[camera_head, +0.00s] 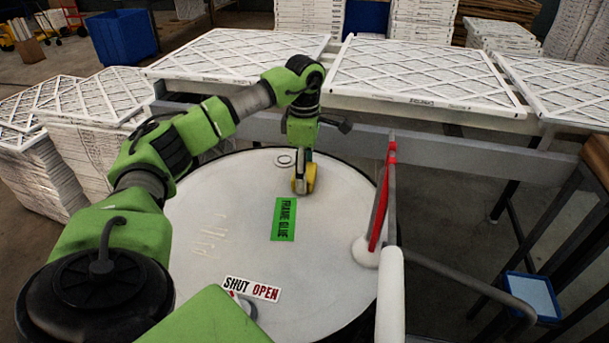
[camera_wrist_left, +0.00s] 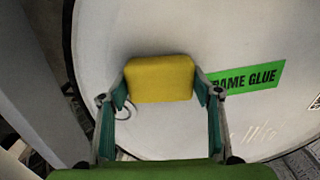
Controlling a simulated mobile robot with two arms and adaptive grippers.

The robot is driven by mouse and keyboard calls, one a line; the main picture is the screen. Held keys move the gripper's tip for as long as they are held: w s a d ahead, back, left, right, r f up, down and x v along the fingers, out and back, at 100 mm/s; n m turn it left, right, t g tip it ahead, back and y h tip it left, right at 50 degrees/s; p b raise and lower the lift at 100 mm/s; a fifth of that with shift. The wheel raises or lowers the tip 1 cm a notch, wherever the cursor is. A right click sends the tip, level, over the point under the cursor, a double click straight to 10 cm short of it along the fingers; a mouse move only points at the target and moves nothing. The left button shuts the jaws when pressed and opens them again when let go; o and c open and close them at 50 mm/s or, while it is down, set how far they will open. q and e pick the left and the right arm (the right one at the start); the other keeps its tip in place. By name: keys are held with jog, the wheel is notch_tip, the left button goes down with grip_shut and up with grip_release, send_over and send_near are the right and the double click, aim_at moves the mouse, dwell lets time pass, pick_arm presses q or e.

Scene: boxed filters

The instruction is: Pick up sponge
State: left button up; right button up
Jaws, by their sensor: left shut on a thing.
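The yellow sponge (camera_wrist_left: 160,80) is between the two fingers of my left gripper (camera_wrist_left: 160,85) in the left wrist view, with a finger against each end. In the head view the sponge (camera_head: 311,178) shows as a small yellow patch at the tip of my left gripper (camera_head: 304,180), over the far part of the white drum lid. I cannot tell whether the sponge still touches the lid. My right gripper is not in view.
The white drum lid (camera_head: 240,215) carries a green "FRAME GLUE" label (camera_head: 283,219) and a "SHUT OPEN" label (camera_head: 252,289). A red and white lever (camera_head: 383,195) stands at its right. Framed filters (camera_head: 420,72) lie on a rack behind. A blue tray (camera_head: 532,296) is at lower right.

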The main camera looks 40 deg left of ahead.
pick_arm(q)
jog(key=shift+r+p, duration=0.45)
notch_tip(320, 180, up, 4)
jog(key=p, duration=0.3)
jog(key=shift+d+f, duration=0.15)
jog(key=shift+f, duration=0.1)
jog(key=s+d+r+p, duration=0.2)
jog(key=d+r+p, duration=0.6)
jog(key=d, duration=0.5)
jog(key=shift+s+d+r, duration=0.25)
jog(key=shift+s+r, duration=0.05)
jog(key=shift+s, duration=0.05)
jog(key=shift+c, duration=0.4)
